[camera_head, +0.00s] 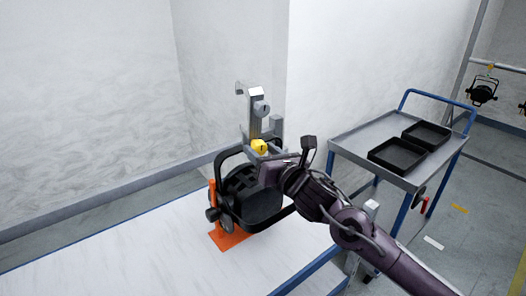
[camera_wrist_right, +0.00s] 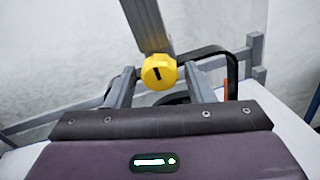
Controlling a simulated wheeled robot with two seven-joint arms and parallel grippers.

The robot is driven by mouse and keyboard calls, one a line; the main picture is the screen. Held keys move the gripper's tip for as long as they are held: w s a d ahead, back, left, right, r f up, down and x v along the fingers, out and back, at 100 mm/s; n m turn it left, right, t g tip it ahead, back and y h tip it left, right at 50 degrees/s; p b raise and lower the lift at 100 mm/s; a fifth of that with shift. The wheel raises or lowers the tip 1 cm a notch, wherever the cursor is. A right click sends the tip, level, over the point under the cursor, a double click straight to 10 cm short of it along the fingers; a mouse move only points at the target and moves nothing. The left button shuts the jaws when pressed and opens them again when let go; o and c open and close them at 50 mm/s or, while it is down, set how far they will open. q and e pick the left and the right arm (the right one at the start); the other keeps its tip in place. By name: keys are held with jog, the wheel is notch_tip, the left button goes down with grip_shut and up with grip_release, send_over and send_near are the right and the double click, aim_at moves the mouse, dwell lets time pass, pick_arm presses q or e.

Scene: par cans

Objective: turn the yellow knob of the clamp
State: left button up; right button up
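The clamp (camera_head: 255,120) is a grey metal hook standing upright on top of a black par can (camera_head: 252,200). Its yellow knob (camera_head: 260,146) has a dark mark on its face and sits low on the clamp. In the right wrist view the yellow knob (camera_wrist_right: 158,72) appears between the two fingertips, with white wall showing beside it. My right gripper (camera_head: 267,156) is open, close to the knob, with its fingers pointing at it. Whether a finger touches the knob I cannot tell. My left gripper is not in view.
The par can stands in an orange stand (camera_head: 228,238) on a white table (camera_head: 130,250). A grey cart (camera_head: 362,137) with blue handles and two black trays (camera_head: 397,155) stands at the right. Another par can (camera_head: 481,92) hangs from a rail at the far right. The table's left part is clear.

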jog(key=c, duration=0.8)
jog(key=shift+o, duration=0.2)
jog(key=m+b, duration=0.1)
jog(key=m, duration=0.1)
jog(key=shift+f+m+y+b, duration=0.1)
jog(key=shift+m+y+b, duration=0.2)
jog(key=shift+b, duration=0.1)
jog(key=shift+m+b, duration=0.65)
jog(key=shift+m, duration=1.15)
jog(key=o, duration=1)
jog(key=shift+d, duration=0.1)
